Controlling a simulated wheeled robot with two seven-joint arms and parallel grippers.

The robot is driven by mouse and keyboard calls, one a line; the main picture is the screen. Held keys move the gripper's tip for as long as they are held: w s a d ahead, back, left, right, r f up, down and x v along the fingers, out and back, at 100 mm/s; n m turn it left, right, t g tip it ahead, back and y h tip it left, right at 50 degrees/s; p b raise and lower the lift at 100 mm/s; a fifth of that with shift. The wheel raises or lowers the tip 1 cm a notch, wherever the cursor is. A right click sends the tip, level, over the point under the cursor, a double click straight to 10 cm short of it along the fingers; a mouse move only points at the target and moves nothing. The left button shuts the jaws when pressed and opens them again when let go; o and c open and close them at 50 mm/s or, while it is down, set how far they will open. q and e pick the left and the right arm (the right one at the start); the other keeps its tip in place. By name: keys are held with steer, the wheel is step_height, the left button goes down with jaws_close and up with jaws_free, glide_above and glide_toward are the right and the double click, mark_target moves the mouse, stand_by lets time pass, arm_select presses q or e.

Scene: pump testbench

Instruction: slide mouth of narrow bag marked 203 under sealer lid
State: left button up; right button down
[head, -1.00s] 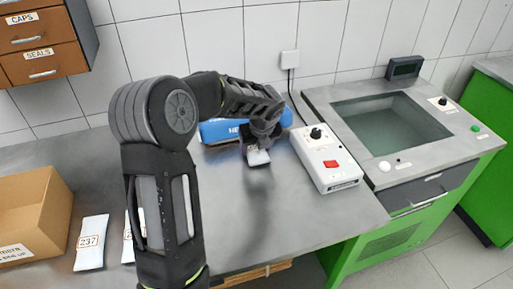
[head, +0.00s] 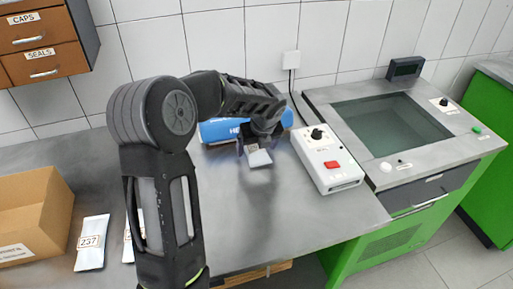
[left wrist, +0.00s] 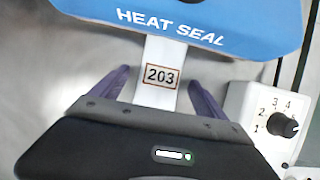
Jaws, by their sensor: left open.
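The narrow white bag marked 203 (left wrist: 160,76) lies flat between my left gripper's fingers in the left wrist view. Its far end passes out of sight at the edge of the blue lid marked HEAT SEAL (left wrist: 180,18). My left gripper (left wrist: 159,80) is open, with a purple finger on each side of the bag and gaps between. In the head view, the bag (head: 259,158) shows below my left gripper (head: 259,147), in front of the blue sealer (head: 217,131). The arm hides much of the sealer. My right gripper is not in view.
A white control box (head: 328,160) with a black knob and red switch stands close right of my left gripper. A bag marked 237 (head: 91,242), another bag (head: 128,243) and a cardboard box (head: 40,215) are at the left. The front middle bench is clear.

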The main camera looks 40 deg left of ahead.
arm_select(q)
steer(key=v, duration=0.7)
steer(key=shift+d, duration=0.1)
steer(key=shift+f, duration=0.1)
